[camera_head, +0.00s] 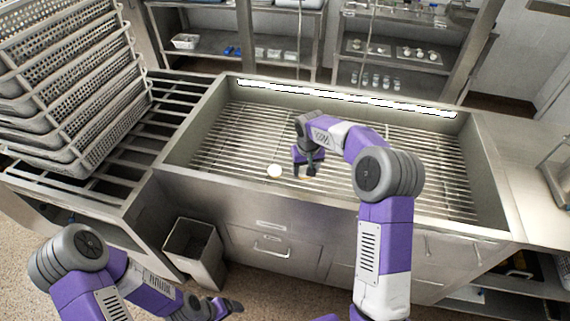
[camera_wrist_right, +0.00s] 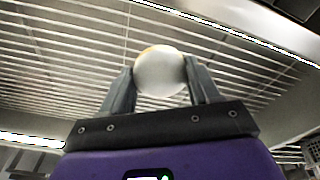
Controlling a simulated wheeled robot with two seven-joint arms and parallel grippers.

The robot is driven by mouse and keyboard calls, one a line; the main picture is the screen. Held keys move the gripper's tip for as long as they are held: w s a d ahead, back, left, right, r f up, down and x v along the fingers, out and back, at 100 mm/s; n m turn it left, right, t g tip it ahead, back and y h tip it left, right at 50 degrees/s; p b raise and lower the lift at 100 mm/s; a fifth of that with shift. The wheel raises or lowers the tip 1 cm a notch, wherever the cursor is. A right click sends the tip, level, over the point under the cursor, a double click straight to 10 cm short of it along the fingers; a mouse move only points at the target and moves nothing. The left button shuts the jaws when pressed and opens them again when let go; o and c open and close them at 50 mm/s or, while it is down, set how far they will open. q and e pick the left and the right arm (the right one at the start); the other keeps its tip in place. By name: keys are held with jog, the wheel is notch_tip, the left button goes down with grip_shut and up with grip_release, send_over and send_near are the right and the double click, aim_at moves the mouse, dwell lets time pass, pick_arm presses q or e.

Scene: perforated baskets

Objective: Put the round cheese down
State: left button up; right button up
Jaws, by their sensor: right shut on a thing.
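My right gripper (camera_head: 306,175) points down at the near side of the grated basin. In the right wrist view its two fingers (camera_wrist_right: 160,85) are shut on the round cheese (camera_wrist_right: 160,72), a pale rounded thing with a yellowish edge. In the head view only a small tan bit (camera_head: 307,179) shows at the fingertips, low near the basin's front wall. Whether it touches the grate is unclear. A separate round, cream-white thing (camera_head: 274,171) sits just left of the gripper. My left gripper (camera_head: 226,306) is low at the bottom edge, away from the counter; its jaw opening is unclear.
The basin's metal grate (camera_head: 240,135) is mostly bare, with raised walls around it. Stacked perforated baskets (camera_head: 70,85) stand on the slatted rack at left. An open bin (camera_head: 195,250) stands on the floor in front. Shelves with small items (camera_head: 385,50) stand behind.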

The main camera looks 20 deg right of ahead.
jog(key=m+b, duration=0.1)
jog(key=b, duration=0.3)
send_over(327, 182)
jog(key=a, duration=0.1)
notch_tip(327, 182, down, 7)
jog(key=shift+s+d+f, duration=0.15)
jog(key=shift+d+f, duration=0.1)
jog(key=shift+d, duration=0.1)
notch_tip(327, 182, down, 9)
jog(key=b, duration=0.3)
jog(key=shift+f, duration=0.2)
jog(key=shift+f, duration=0.25)
jog(key=o, duration=1.2)
jog(key=shift+c, duration=0.2)
jog(key=shift+r, duration=0.15)
